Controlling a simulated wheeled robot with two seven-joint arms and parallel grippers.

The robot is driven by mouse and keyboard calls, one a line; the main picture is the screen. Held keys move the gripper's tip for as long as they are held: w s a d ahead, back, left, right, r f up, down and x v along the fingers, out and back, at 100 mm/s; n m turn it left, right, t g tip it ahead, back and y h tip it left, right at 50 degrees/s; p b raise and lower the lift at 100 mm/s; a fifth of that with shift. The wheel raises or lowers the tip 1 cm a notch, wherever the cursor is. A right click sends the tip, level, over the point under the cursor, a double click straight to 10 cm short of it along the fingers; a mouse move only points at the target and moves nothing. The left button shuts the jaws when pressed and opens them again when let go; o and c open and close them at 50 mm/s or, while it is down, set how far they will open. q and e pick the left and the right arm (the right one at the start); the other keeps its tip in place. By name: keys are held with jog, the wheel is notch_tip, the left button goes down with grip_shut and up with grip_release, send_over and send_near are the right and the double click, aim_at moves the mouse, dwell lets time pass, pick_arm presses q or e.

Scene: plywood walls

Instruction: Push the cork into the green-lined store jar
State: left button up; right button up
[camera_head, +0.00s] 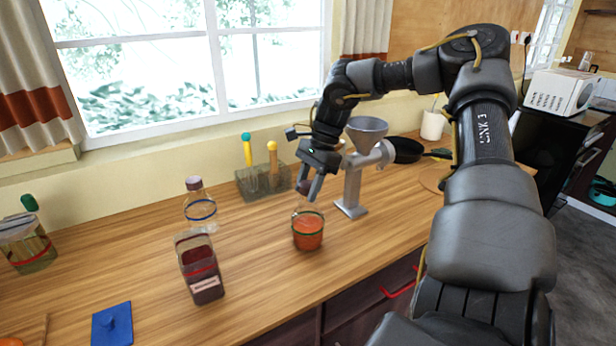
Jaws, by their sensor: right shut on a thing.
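The green-lined store jar (308,234) stands upright on the wooden counter, with an orange filling and a green band near its top. I cannot tell whether the cork touches the rim. My left gripper is not in view.
A grey grinder with a funnel (352,180) stands close to the right of the jar. A tool holder (248,188) stands behind. The counter's front edge is near.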

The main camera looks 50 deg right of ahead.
jog(key=shift+f+b, duration=0.35)
jog(key=shift+f, duration=0.15)
dwell(0.3)
